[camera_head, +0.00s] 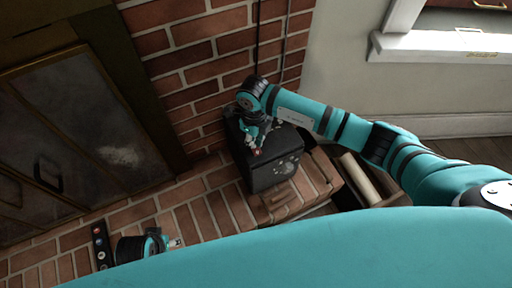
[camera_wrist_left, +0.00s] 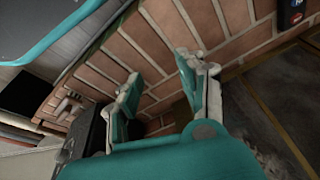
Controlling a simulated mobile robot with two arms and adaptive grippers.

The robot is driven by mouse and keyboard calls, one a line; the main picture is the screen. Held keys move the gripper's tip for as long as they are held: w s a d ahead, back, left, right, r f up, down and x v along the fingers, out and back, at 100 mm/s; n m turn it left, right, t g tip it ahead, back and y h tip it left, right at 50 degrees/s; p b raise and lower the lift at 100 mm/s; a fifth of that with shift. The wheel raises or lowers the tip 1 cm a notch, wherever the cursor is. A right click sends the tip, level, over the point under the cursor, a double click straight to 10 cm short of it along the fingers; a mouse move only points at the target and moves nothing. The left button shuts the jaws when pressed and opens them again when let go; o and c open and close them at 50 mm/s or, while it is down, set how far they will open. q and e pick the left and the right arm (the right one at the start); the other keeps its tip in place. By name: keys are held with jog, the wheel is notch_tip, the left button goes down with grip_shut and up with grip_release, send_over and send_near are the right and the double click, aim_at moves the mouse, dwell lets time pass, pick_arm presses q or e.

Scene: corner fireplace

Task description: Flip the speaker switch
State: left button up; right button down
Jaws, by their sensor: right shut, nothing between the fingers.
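The speaker (camera_head: 275,172) is a dark box on the brick ledge in the head view, with pale worn patches on its near face. My right gripper (camera_head: 256,149) is shut and empty at the speaker's upper left; I cannot tell whether it touches it. The switch cannot be made out; the gripper and wrist cover part of the speaker. My left gripper (camera_head: 174,243) is low in the head view, over the bricks and left of the speaker. In the left wrist view its fingers (camera_wrist_left: 158,70) are apart with nothing between them. A dark box, likely the speaker (camera_wrist_left: 88,130), shows at left there.
A black remote (camera_head: 101,246) with coloured buttons lies on the brick hearth (camera_head: 205,205). The fireplace doors (camera_head: 75,130) are at left. A brick wall (camera_head: 190,60) rises behind the speaker. A box with a pale roll (camera_head: 360,178) stands to its right.

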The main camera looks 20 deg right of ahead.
pick_arm(q)
jog(key=shift+r, duration=0.1)
pick_arm(e)
jog(key=shift+f, duration=0.1)
pick_arm(q)
jog(key=shift+r, duration=0.2)
